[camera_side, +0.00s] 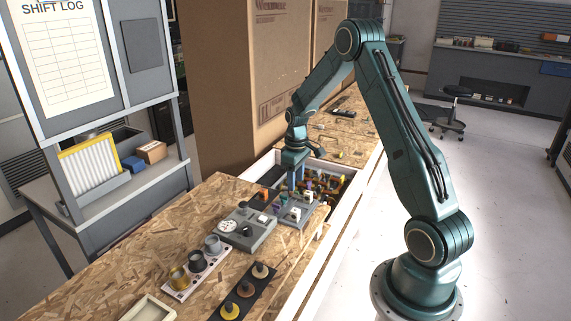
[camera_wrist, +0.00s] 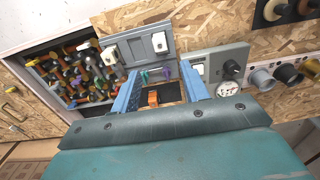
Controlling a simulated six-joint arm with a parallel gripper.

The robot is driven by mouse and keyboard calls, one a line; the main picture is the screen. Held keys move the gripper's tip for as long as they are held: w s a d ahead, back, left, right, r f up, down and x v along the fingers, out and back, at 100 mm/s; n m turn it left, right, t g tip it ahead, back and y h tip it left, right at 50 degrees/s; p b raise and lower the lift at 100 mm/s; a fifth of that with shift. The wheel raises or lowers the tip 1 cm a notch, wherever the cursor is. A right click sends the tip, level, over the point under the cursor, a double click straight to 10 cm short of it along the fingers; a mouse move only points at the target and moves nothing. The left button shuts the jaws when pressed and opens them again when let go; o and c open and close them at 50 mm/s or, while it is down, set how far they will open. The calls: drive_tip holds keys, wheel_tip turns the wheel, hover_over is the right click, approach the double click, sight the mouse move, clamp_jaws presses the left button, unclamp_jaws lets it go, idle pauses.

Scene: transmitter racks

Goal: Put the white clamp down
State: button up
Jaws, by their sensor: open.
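My gripper (camera_side: 292,188) is open over the near end of the crate and the grey tray; in the wrist view its two blue fingers (camera_wrist: 163,92) stand wide apart. An orange piece (camera_wrist: 153,98) shows between them on a dark patch, with no visible contact with either finger. Two white pieces, one at left (camera_wrist: 110,56) and one at right (camera_wrist: 159,42), sit on a grey tray (camera_wrist: 135,47); I cannot tell which is the white clamp. Purple and green clips (camera_wrist: 156,74) lie along the tray's edge. The tray (camera_side: 283,221) also shows in the side view.
A sunken bin of jumbled coloured parts (camera_wrist: 58,93) lies beside the tray. A grey panel with a black knob (camera_side: 247,232), a rack of cups (camera_side: 195,268) and a dark strip with round knobs (camera_side: 243,290) stand on the chipboard bench. A tall cardboard box (camera_side: 235,90) stands behind.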

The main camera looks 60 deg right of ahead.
drive_tip(key=s+a+r+t, duration=0.1)
drive_tip(key=s+a+r, duration=0.2)
drive_tip(key=a+r, duration=0.55)
drive_tip(key=s+a+r+t, duration=0.2)
drive_tip(key=a+r, duration=0.5)
drive_tip(key=r, duration=0.3)
drive_tip(key=s+a+r+t, duration=0.1)
drive_tip(key=s+a+r, duration=0.1)
drive_tip(key=s+a, duration=0.3)
drive_tip(key=s+a+r+t, duration=0.1)
drive_tip(key=s+a+r, duration=0.2)
drive_tip(key=s+a, duration=0.3)
drive_tip(key=s, duration=0.5)
drive_tip(key=shift+t, duration=0.3)
drive_tip(key=shift+a, duration=0.1)
drive_tip(key=shift+c, duration=0.5)
